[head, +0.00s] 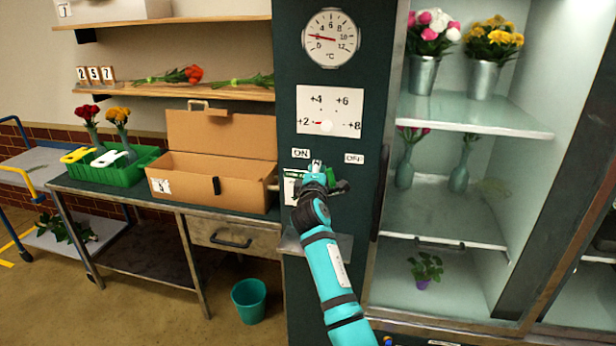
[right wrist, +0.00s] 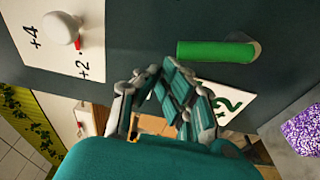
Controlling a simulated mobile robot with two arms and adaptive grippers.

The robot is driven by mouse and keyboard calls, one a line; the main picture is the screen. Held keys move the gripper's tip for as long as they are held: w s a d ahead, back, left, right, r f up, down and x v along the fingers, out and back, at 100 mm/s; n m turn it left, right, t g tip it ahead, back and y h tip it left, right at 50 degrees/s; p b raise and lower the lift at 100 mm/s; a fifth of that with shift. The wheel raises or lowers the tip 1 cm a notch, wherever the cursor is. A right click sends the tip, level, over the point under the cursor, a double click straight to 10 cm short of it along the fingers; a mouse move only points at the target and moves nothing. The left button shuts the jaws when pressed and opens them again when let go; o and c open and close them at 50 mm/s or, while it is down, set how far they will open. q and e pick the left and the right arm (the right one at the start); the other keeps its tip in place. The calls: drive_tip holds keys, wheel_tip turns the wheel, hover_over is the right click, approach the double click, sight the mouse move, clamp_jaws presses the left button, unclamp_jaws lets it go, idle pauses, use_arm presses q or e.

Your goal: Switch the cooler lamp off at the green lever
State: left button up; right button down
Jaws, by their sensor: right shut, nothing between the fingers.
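The green lever (right wrist: 215,51) is a bar on the dark panel in the right wrist view, fully visible there. In the head view its green part (head: 297,173) shows left of my gripper, below the ON label (head: 301,153); the rest is hidden. The OFF label (head: 354,159) is to the right. My right gripper (head: 317,172) is in front of the panel, just below these labels. In the right wrist view its closed fingers (right wrist: 165,77) are empty, near the lever's left end, with a small gap in the picture. The cooler interior (head: 440,205) looks bright. My left gripper is not in view.
A white dial card (head: 329,111) with a round knob (right wrist: 62,27) is above the lever. A thermometer (head: 331,38) is higher up. The cooler shelves (head: 480,117) with flower vases are right; an open cardboard box (head: 211,181) stands on the bench left.

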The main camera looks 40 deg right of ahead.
drive_tip(key=shift+s+d+r+m+h+b, duration=0.1)
drive_tip(key=shift+s+d+m+h+b, duration=0.25)
drive_tip(key=shift+s+d+m, duration=0.45)
drive_tip(key=m, duration=0.1)
drive_tip(key=m+b, duration=0.1)
drive_tip(key=s+d+m, duration=0.1)
drive_tip(key=shift+r, duration=0.25)
drive_tip(key=m+b, duration=0.1)
drive_tip(key=s+d+m, duration=0.1)
drive_tip(key=m, duration=0.1)
drive_tip(key=shift+s+d+h+b, duration=0.1)
drive_tip(key=shift+s+h+b, duration=0.15)
drive_tip(key=shift+b, duration=0.15)
drive_tip(key=shift+s+d+f+m+h+b, duration=0.1)
drive_tip(key=shift+s+d+m+h+b, duration=0.1)
drive_tip(key=shift+s+d+m+b, duration=0.45)
drive_tip(key=shift+s+d+m+h+b, duration=0.1)
drive_tip(key=shift+s+m+h+b, duration=0.1)
drive_tip(key=shift+m, duration=0.85)
